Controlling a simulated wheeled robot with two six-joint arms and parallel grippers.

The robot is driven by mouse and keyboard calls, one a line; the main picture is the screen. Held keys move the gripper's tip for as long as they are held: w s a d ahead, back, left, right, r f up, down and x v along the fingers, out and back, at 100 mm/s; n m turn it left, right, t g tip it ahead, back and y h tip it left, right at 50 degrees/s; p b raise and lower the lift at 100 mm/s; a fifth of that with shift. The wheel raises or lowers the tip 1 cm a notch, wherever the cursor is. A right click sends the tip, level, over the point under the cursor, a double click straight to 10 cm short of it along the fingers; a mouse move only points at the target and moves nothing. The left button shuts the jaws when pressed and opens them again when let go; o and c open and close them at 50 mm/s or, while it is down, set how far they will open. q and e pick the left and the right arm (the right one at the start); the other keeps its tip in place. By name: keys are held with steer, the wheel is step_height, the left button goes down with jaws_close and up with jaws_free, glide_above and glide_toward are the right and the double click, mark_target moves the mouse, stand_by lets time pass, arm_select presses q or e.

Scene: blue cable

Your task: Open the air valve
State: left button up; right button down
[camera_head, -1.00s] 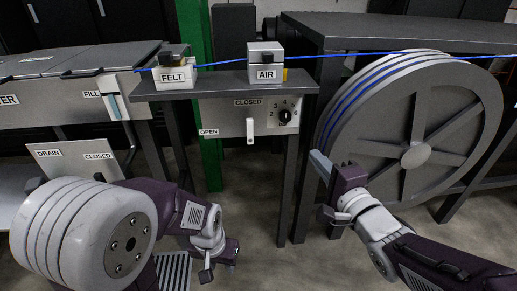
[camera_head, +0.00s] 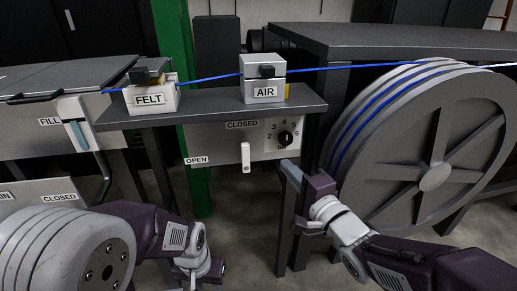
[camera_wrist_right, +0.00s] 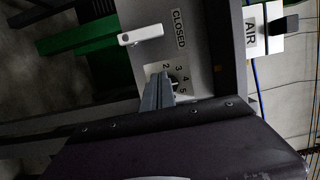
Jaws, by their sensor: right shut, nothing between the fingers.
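The air panel (camera_head: 215,146) hangs under the shelf with the AIR box. Its small white lever (camera_head: 246,157) hangs straight down below the CLOSED label, with the OPEN label to its lower left. In the right wrist view the white lever (camera_wrist_right: 140,35) is apart from my fingers. My right gripper (camera_head: 288,172) is shut and empty, in front of the panel's right part, just below the numbered dial (camera_head: 285,138). In the right wrist view the fingers (camera_wrist_right: 157,92) overlap part of the dial. My left gripper (camera_head: 205,270) is low at the front left; its fingers are not clear.
The AIR box (camera_head: 264,92) and FELT box (camera_head: 152,98) stand on the shelf, with a blue cable (camera_head: 210,78) running through to a large reel (camera_head: 400,165) at right. A tank with a FILL lever (camera_head: 76,134) is at left. A table leg is near my right gripper.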

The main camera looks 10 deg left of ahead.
mark_target(245, 155)
arm_select(q)
step_height(245, 155, down, 3)
steer(key=b, duration=0.4)
steer(key=shift+f, duration=0.15)
arm_select(e)
steer(key=w+a, duration=0.5)
steer(key=a, duration=0.3)
steer(key=shift+w, duration=0.25)
